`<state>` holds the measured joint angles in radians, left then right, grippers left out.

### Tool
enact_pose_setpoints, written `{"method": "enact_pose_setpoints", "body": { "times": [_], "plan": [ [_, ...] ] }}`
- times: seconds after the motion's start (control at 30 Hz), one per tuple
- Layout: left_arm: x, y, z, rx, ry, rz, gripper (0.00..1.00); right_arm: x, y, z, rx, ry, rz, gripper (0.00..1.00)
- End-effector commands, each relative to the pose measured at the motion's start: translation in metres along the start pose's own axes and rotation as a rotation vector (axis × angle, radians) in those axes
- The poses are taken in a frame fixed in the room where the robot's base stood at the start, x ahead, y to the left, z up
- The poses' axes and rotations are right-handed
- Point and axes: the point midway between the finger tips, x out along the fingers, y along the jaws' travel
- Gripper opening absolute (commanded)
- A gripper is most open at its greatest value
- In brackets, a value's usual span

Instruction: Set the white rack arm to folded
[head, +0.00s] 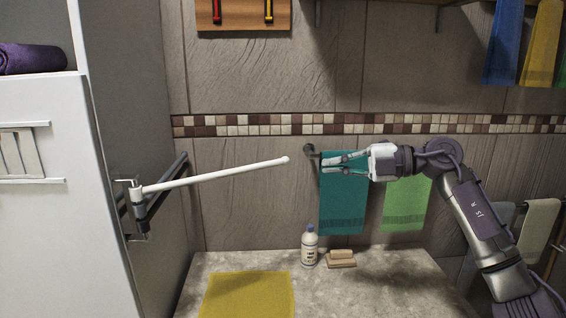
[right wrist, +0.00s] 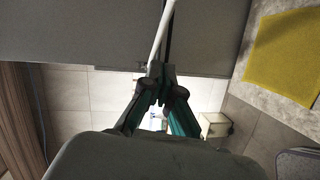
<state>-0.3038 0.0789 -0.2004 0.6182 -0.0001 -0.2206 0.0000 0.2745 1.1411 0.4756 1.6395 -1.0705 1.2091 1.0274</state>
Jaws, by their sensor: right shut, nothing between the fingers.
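The white rack arm (head: 215,175) juts out from a bracket (head: 136,192) on the side of the tall white cabinet at the left. It points right and slightly up to a rounded free tip. My right gripper (head: 324,163) is shut and empty, pointing left, a little to the right of that tip in the head view. In the right wrist view the white arm (right wrist: 160,32) runs from the top edge down toward my shut fingertips (right wrist: 158,76). I cannot tell whether they touch it. My left gripper is not in view.
A dark rack arm (head: 166,185) sits by the same bracket, angled toward the tiled wall. Teal (head: 341,205) and green (head: 407,205) towels hang behind my right gripper. A counter below holds a bottle (head: 309,247), a wooden brush (head: 341,259) and a yellow cloth (head: 247,295).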

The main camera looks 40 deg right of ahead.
Motion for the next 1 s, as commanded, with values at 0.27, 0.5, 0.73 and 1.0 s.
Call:
{"method": "enact_pose_setpoints", "body": {
  "times": [0.27, 0.5, 0.73, 1.0],
  "plan": [
    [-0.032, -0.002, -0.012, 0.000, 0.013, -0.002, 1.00, 0.050, 0.007, -0.002, 0.000, 0.007, 0.005, 0.00],
    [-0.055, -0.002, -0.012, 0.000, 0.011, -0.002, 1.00, 0.098, 0.007, 0.001, 0.002, 0.006, 0.007, 0.00],
    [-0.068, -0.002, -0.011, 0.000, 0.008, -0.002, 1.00, 0.117, 0.004, 0.023, 0.000, 0.004, 0.005, 0.00],
    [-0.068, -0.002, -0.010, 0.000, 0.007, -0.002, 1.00, 0.122, 0.000, 0.028, -0.002, 0.004, 0.001, 0.00]
  ]
}}
